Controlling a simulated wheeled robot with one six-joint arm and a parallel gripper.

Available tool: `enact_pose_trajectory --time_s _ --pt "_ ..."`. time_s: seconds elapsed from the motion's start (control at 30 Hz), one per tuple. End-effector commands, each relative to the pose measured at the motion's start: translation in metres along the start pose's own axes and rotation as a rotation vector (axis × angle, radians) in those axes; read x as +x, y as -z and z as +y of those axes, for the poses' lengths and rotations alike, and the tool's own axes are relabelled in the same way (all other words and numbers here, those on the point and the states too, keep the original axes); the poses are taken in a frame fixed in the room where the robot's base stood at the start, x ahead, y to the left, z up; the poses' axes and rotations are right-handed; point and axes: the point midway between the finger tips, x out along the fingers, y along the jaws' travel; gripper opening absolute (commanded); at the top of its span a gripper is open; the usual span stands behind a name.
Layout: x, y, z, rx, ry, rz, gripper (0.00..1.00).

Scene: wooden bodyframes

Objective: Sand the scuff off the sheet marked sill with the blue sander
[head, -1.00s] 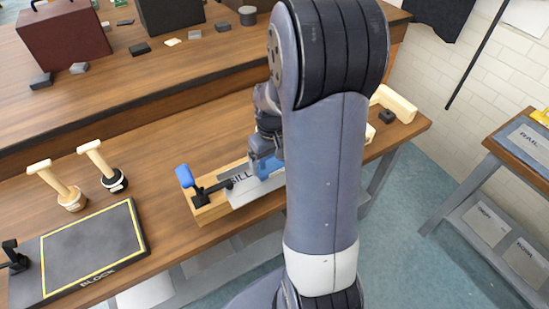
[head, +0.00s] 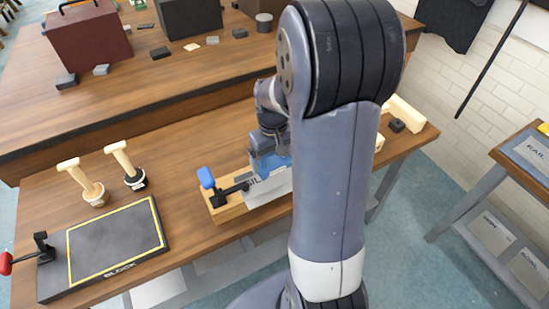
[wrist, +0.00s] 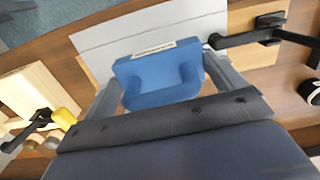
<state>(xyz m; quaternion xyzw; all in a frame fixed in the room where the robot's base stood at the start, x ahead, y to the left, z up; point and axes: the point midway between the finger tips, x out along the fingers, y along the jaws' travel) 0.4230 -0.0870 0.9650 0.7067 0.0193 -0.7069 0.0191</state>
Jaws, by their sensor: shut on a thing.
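The sheet marked sill (head: 266,190) is a pale grey plate on a light wooden block (head: 230,211) near the table's front edge; its lettering is partly covered. It also shows in the wrist view (wrist: 120,35). A black clamp with a blue handle (head: 206,178) sits at its left end. My gripper (wrist: 160,85) is shut on the blue sander (wrist: 160,72), with one finger on each side. The sander (head: 270,166) is at the sheet's face; I cannot tell if it presses. My arm hides the sheet's right part, and no scuff is visible.
A black board marked block (head: 120,245), with a red-handled clamp (head: 22,258), lies at left. Two wooden-handled stamps (head: 90,185) stand behind it. Pale wooden pieces (head: 403,112) lie at right. A side table with a sheet marked rail (head: 535,150) stands far right.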

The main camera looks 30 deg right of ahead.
Motion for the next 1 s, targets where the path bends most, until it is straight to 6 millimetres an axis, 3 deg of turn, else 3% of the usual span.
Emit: enact_pose_trajectory --time_s 0.1,0.3,0.87,1.0 --pt "-0.015 0.001 -0.001 0.0 0.0 0.001 0.69" --pt "-0.027 0.002 -0.003 0.0 0.0 0.001 0.69" --pt "-0.026 0.002 -0.003 0.0 0.0 0.001 0.69" --pt "-0.018 0.012 0.0 0.005 0.0 0.001 0.69"
